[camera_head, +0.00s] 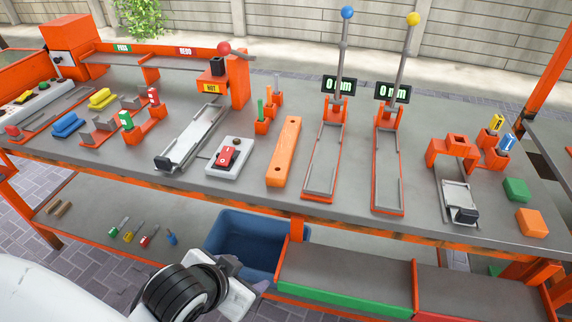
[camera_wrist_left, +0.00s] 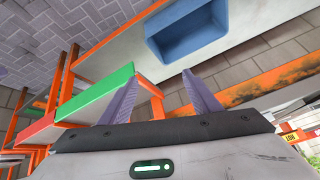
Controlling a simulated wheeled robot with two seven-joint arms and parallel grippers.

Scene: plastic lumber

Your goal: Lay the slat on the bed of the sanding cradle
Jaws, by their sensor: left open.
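An orange slat (camera_head: 284,152) with a hole near each end lies on the grey bench top, near the middle in the head view. Several stations have long beds, and I cannot tell for certain which is the sanding cradle. One candidate is the orange bridge with a grey bed (camera_head: 455,192) at the right. My left gripper (camera_head: 258,286) is low in front of the bench, below the bench top and near the blue bin. In the left wrist view its two fingers (camera_wrist_left: 160,92) are apart with nothing between them. The slat is not visible there. My right gripper is out of view.
A switch box (camera_head: 230,157) and a HOT station (camera_head: 212,87) stand left of the slat. Two 0 mm gauges (camera_head: 324,165) with tall levers stand to its right. A blue bin (camera_head: 250,238) and shelf trays (camera_head: 345,278) lie under the bench edge.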

